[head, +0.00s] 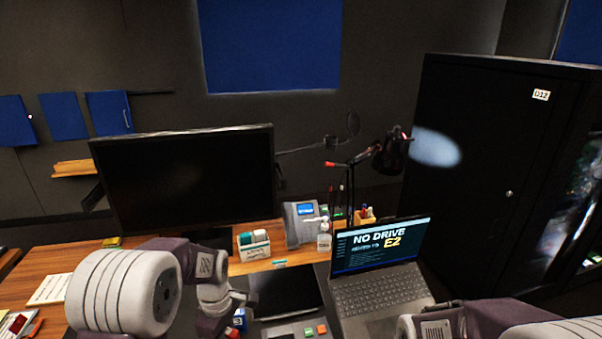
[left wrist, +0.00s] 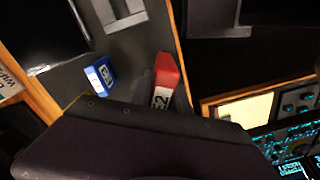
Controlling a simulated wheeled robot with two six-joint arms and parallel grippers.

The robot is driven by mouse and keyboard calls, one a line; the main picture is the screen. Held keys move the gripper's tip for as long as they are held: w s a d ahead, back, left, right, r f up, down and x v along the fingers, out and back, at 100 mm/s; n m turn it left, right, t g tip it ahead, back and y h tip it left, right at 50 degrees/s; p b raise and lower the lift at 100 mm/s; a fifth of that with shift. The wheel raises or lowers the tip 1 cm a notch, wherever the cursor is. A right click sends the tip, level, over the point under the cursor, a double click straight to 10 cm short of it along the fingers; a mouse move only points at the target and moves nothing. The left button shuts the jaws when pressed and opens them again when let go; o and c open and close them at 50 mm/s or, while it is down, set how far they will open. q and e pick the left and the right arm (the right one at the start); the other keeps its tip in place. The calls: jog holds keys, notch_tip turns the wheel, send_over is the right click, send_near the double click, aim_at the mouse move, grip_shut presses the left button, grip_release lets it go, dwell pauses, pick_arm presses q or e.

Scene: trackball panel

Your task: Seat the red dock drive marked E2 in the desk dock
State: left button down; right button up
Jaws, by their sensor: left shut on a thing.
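The red dock drive (left wrist: 166,75) shows in the left wrist view with a white label reading E2. Its lower end is hidden behind my left gripper's dark body; a bit of red also shows under the gripper in the head view (head: 232,332). My left gripper (head: 240,300) is shut on the red drive, low over the desk front. The fingertips are not clearly seen. A blue drive (left wrist: 101,75) with a white label lies beside it on the dark mat. A grey unit (head: 290,331) with green and orange patches, possibly the desk dock, lies right of the gripper. My right gripper is out of view.
A laptop (head: 380,290) stands right, its screen reading NO DRIVE and E2. A dark flat panel (head: 285,292) lies behind the grey unit. A monitor (head: 185,180), phone (head: 300,222), bottle (head: 324,238) and white-green box (head: 253,246) stand behind.

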pick_arm(q)
jog(key=s+m, duration=0.1)
jog(key=m, duration=0.4)
jog(key=s+f+m, duration=0.1)
jog(key=m, duration=0.4)
jog(key=s+f+m, duration=0.1)
jog(key=m, duration=0.3)
jog(key=shift+s+f+m, duration=0.15)
jog(key=shift+s+m, duration=0.1)
jog(key=shift+m, duration=0.15)
